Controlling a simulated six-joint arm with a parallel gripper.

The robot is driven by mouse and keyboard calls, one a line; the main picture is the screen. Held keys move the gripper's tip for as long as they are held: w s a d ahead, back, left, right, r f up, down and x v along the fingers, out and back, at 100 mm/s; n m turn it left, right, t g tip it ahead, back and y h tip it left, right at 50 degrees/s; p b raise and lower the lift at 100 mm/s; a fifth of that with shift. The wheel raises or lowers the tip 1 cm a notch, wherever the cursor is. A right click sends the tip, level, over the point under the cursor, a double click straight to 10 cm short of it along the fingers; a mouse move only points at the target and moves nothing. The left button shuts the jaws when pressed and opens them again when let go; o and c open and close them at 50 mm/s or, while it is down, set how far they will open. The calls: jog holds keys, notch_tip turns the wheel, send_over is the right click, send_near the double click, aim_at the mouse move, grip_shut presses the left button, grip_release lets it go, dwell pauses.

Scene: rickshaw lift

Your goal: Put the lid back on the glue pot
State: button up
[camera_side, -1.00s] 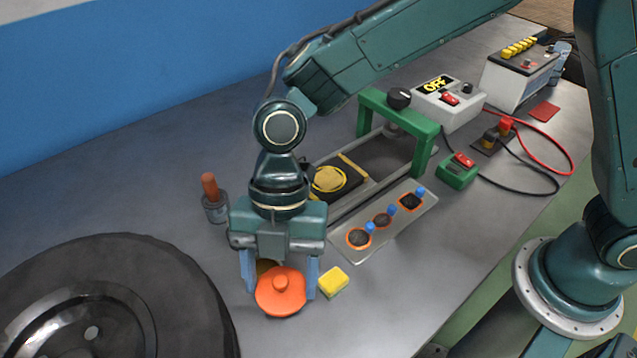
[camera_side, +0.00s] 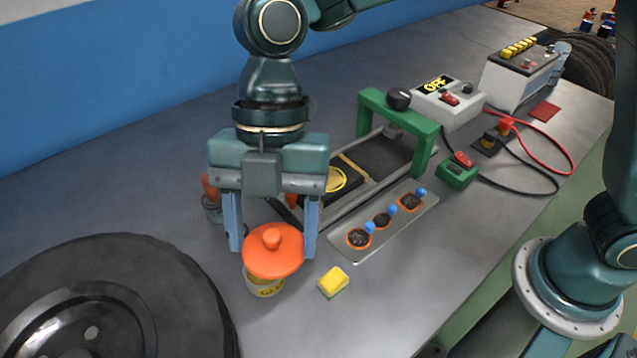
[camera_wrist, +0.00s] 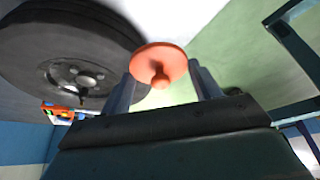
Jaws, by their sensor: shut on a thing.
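The orange-red lid (camera_side: 273,252), a round disc with a knob, is held between the two fingers of my gripper (camera_side: 271,247). In the wrist view the lid (camera_wrist: 160,64) sits between the fingertips, its knob towards the camera. The glue pot (camera_side: 265,289) is directly below the lid in the side view. Only its pale yellow front with part of a lettered label shows; the lid hides its mouth. I cannot tell whether the lid touches the rim or hovers above it.
A black tyre (camera_side: 110,300) lies close at left. A yellow sponge (camera_side: 333,282) is right of the pot. A tray of patches (camera_side: 384,220), a green clamp frame (camera_side: 424,150) and a red-handled jar (camera_side: 211,206) stand behind. The bench front beyond the sponge is clear.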

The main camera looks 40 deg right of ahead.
dwell(0.3)
jog(key=w+d+f+m+t+y, duration=0.1)
jog(key=w+f+m+t, duration=0.1)
jog(key=w+f+m, duration=0.4)
notch_tip(320, 180, down, 4)
jog(key=shift+w+d+r, duration=0.2)
jog(key=shift+w+r, duration=0.05)
jog(key=shift+w, duration=0.75)
jog(key=shift+f, duration=0.2)
jog(key=shift+f, duration=2.9)
jog(key=shift+f, duration=0.2)
jog(key=o, duration=1.3)
jog(key=shift+r, duration=0.1)
